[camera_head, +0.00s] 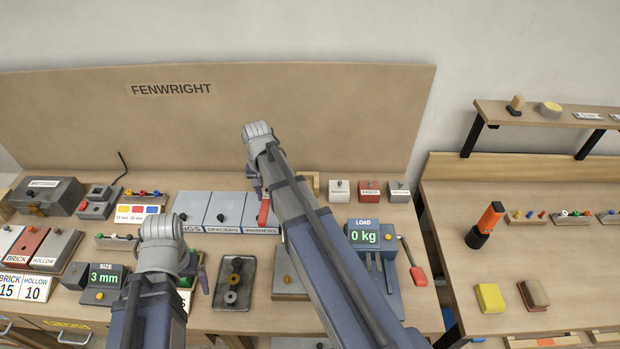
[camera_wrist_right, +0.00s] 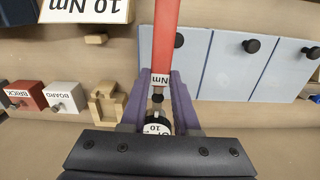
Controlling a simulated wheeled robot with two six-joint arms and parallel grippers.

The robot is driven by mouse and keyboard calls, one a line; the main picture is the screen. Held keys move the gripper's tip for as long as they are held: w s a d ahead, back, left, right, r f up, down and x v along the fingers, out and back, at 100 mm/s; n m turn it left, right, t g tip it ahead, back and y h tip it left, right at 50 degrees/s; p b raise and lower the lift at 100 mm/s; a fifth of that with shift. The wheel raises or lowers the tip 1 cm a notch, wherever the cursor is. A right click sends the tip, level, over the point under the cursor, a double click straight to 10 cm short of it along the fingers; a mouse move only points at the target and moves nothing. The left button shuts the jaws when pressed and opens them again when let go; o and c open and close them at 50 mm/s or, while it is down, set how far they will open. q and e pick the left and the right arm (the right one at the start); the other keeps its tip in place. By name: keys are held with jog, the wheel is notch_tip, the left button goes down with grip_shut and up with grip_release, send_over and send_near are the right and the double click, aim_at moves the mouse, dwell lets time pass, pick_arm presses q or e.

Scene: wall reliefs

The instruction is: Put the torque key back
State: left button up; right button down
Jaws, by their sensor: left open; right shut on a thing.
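The torque key (camera_wrist_right: 166,45), a red bar with a white Nm label, is held between the purple fingers of my right gripper (camera_wrist_right: 160,100). A dark shaft and a round white-faced end marked 10 show near the palm. In the head view the key's red part (camera_head: 263,213) hangs in front of the blue bins, below my right gripper (camera_head: 256,185). A small notched wooden holder (camera_wrist_right: 107,101) stands beside the gripper in the wrist view, apart from the key. My left gripper (camera_head: 203,278) is open over the left of the bench, partly hidden by its own wrist.
Blue lidded bins (camera_wrist_right: 225,65) stand close to the key. White, red and grey blocks (camera_head: 369,190) sit at the back. The load device (camera_head: 364,237) with a red-handled lever (camera_head: 418,276) is at the right. A dark tray (camera_head: 234,283) lies between the arms.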

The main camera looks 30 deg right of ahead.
jog(key=d+r+p, duration=0.2)
jog(key=d+r, duration=0.1)
jog(key=d, duration=1.1)
pick_arm(q)
notch_tip(320, 180, down, 7)
jog(key=b, duration=1)
jog(key=shift+w+f, duration=0.1)
pick_arm(e)
jog(key=shift+n, duration=0.3)
jog(key=f, duration=0.6)
jog(key=s+f, duration=0.1)
jog(key=f, duration=0.3)
jog(key=shift+a, duration=0.25)
jog(key=shift+r, duration=0.1)
jog(key=c, duration=0.7)
grip_release()
jog(key=shift+o, duration=0.2)
